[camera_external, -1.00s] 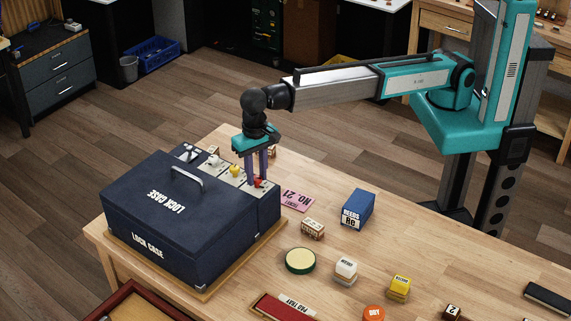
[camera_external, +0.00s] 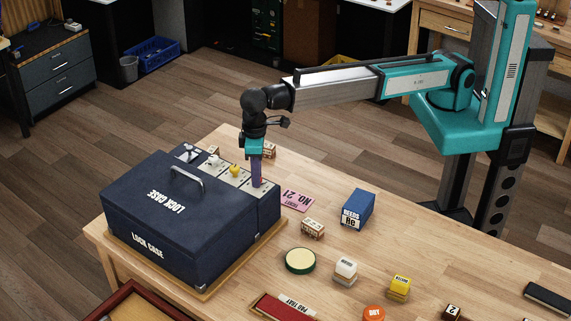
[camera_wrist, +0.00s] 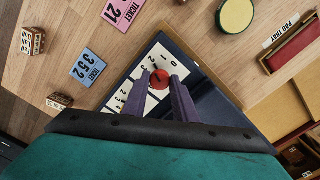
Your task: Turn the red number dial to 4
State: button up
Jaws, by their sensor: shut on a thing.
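The red number dial (camera_wrist: 159,79) sits on a white numbered plate at the corner of the dark blue lock case (camera_external: 165,215). In the wrist view a dark mark shows on its top, but which number it points to cannot be made out for sure. My gripper (camera_wrist: 158,84) points down with its two purple fingers shut on the dial, one on each side. In the external view my gripper (camera_external: 256,184) hides the red dial. The yellow dial (camera_external: 235,170) and the white dial (camera_external: 214,160) stand in the same row on the case.
On the wooden table lie a pink ticket (camera_external: 296,199), a blue ticket (camera_wrist: 88,67), a blue reeds box (camera_external: 357,209), a wooden block (camera_external: 313,229) and a round green-rimmed tin (camera_external: 300,261).

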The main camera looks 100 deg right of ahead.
jog(key=n, duration=0.4)
jog(key=shift+n, duration=0.3)
jog(key=n, duration=0.3)
jog(key=shift+n, duration=0.3)
jog(key=n, duration=0.4)
jog(key=shift+n, duration=1.9)
jog(key=o, duration=1)
jog(key=shift+o, duration=0.2)
jog(key=shift+r, duration=0.2)
